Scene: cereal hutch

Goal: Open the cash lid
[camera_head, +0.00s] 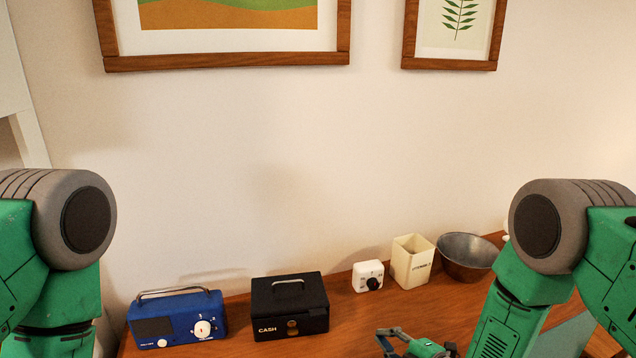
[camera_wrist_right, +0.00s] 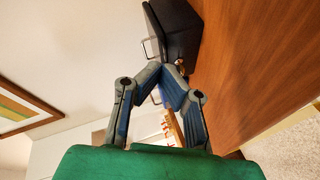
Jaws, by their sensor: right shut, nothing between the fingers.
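The black cash box (camera_head: 291,318) stands on the wooden top, with "CASH" lettering and a round lock on its front. Its lid (camera_head: 310,289) is down and carries a metal handle (camera_head: 288,281). My right gripper (camera_head: 386,334) is low in the head view, to the right of the box and apart from it. In the right wrist view my right gripper (camera_wrist_right: 168,70) is shut and empty, with the dark box (camera_wrist_right: 176,25) beyond its fingertips. My left gripper is out of view; only part of the left arm shows.
A blue radio (camera_head: 176,318) stands left of the box. A small white device (camera_head: 367,276), a cream container (camera_head: 412,262) and a metal bowl (camera_head: 468,257) stand to its right. The wooden top (camera_head: 345,325) is bare between box and right gripper. A wall rises behind.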

